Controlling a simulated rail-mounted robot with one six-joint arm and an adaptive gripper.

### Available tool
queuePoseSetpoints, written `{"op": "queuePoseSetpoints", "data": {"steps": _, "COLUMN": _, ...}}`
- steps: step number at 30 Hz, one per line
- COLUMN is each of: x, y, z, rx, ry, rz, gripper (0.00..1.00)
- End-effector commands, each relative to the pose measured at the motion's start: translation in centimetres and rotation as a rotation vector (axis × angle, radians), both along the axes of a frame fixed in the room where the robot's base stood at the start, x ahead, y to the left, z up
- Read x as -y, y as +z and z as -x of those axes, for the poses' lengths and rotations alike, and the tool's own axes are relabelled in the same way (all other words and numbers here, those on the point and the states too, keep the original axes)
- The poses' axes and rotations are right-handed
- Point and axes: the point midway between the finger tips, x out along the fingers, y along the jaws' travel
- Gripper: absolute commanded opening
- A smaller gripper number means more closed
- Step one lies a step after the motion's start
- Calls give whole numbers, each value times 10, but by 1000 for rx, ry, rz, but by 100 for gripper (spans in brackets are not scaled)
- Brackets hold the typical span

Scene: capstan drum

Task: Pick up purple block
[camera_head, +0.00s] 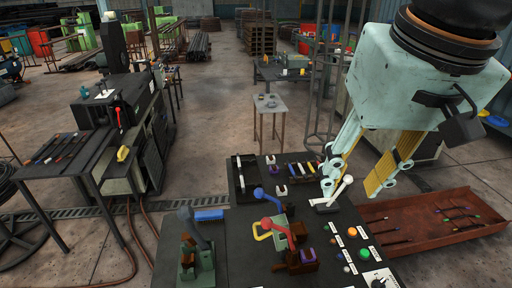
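A small purple block (308,254) sits on the dark console (238,260), beside the base of the red-handled lever (280,226). Another small purple piece (275,171) lies farther back on the console, between two small white U-shaped pieces. I cannot tell which of the two is the task's block. My gripper (352,188) hangs at the right, above the console's right edge, with its fingers spread apart and nothing seen between them. It is to the right of both purple pieces and apart from them.
Blue-handled (266,195) and white-knobbed (341,190) levers rise from the console. Several push buttons (364,254) are at its front right. A rusty red tray (440,222) with thin rods stands at right. A tool bench (60,185) is at left.

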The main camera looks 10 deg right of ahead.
Motion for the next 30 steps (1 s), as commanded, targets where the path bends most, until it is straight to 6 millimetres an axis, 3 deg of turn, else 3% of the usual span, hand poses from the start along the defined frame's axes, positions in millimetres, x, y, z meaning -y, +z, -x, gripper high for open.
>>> {"op": "queuePoseSetpoints", "data": {"steps": 15, "x": -1, "y": 23, "z": -95, "rx": -40, "ry": -163, "rz": -50, "gripper": 36}}
{"op": "queuePoseSetpoints", "data": {"steps": 30, "x": -3, "y": 26, "z": -189, "rx": -77, "ry": -323, "rz": -92, "gripper": 36}}
